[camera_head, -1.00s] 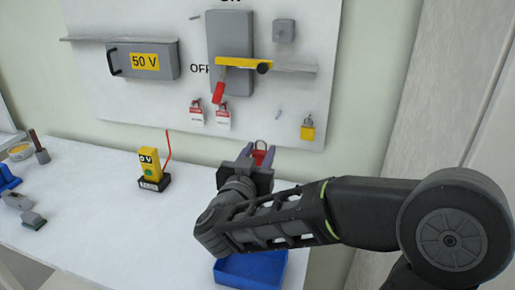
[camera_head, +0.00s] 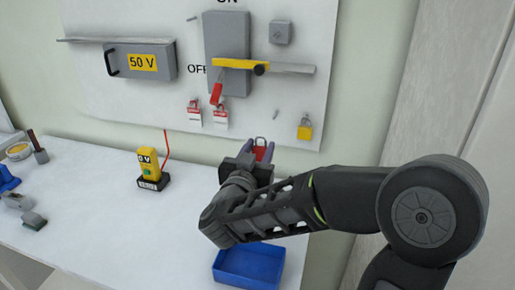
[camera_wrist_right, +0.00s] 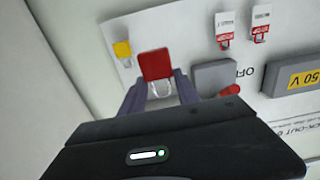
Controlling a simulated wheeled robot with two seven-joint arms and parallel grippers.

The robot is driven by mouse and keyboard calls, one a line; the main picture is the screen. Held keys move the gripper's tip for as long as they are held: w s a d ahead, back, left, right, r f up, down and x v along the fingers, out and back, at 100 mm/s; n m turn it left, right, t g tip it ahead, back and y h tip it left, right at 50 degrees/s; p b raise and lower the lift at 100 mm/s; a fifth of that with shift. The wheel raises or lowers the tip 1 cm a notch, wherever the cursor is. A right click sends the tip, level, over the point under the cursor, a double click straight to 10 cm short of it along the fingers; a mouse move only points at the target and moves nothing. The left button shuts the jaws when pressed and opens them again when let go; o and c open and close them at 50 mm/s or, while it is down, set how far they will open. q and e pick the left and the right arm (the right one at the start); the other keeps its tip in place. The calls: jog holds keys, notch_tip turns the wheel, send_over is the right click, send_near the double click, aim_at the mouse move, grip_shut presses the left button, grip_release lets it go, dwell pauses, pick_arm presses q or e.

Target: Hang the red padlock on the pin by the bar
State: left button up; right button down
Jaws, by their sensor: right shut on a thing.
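My right gripper (camera_head: 262,150) is shut on the red padlock (camera_head: 260,153), in front of the lower board. In the right wrist view the padlock (camera_wrist_right: 155,65) sits between the fingertips (camera_wrist_right: 160,88), its pale shackle showing; in the head view the shackle is uppermost. The grey bar (camera_head: 292,69) runs out to the right from the yellow lever piece (camera_head: 232,63) on the switch box. A small pin (camera_head: 276,115) sticks out of the board below the bar, apart from the padlock. Another small pin (camera_head: 192,18) is at upper left. My left gripper is not in view.
A yellow padlock (camera_head: 305,131) hangs right of the lower pin. Two red-and-white tags (camera_head: 221,119) and a red handle (camera_head: 216,93) are to the left. The blue tray (camera_head: 247,279) lies below my arm. A yellow tester (camera_head: 150,165) stands on the table.

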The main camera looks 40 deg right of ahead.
jog(key=shift+w+d, duration=0.15)
jog(key=shift+d, duration=0.1)
jog(key=shift+w+d+f, duration=0.1)
jog(key=shift+w+d, duration=0.05)
jog(key=shift+b+x, duration=0.75)
jog(key=shift+x, duration=6.7)
jog(key=v, duration=0.9)
